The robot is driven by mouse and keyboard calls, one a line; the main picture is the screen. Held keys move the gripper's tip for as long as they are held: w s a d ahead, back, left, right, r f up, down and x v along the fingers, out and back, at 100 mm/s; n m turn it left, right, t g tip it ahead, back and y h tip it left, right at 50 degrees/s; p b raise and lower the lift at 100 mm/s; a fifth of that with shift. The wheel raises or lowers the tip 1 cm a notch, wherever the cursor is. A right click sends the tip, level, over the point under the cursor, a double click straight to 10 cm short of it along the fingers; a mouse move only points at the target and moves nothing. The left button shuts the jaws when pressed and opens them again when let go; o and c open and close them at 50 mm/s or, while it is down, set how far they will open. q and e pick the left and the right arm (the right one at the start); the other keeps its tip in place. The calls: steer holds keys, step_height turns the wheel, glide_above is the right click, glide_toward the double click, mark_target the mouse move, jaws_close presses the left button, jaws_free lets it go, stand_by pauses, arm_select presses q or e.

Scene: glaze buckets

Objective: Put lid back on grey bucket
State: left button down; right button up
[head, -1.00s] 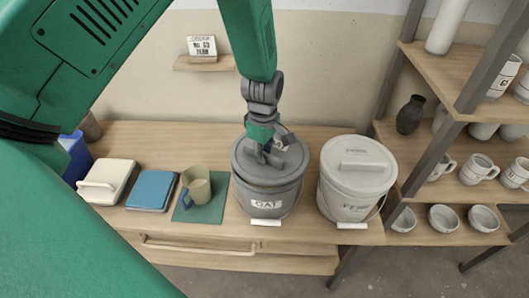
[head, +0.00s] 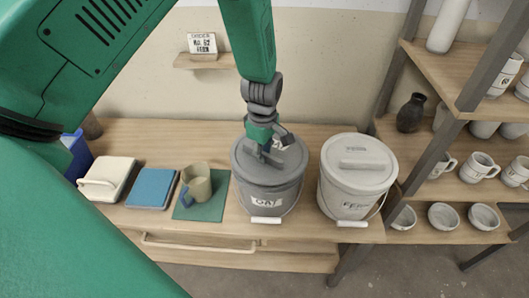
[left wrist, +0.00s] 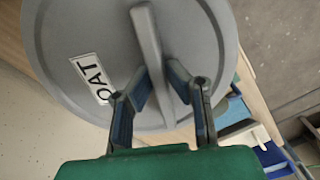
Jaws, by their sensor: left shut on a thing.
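The grey bucket (head: 284,198) stands on the wooden bench, with a pale label on its front. Its grey lid (head: 296,163) lies over the bucket's mouth and looks about level; whether its rim is fully seated I cannot tell. In the left wrist view the lid (left wrist: 75,35) fills much of the picture, with an "OAT" label and a raised bar handle (left wrist: 148,35). My left gripper (head: 268,155) comes down from above onto the lid. Its fingers (left wrist: 160,80) are on either side of the handle, shut on it. My right gripper is not in view.
A white lidded bucket (head: 345,190) stands close on the right. A beige mug (head: 198,183) on a green mat, a blue book-like block (head: 151,188) and a white handled block (head: 106,181) are on the left. A pottery shelf (head: 450,180) is at the right.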

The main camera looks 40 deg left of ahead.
arm_select(q)
steer(key=shift+a+f, duration=0.1)
steer(key=shift+f, duration=0.35)
stand_by(1.1)
steer(key=c, duration=1.5)
jaws_free()
steer(key=o, duration=0.5)
steer(key=shift+r+p, duration=3.45)
steer(key=shift+r, duration=0.1)
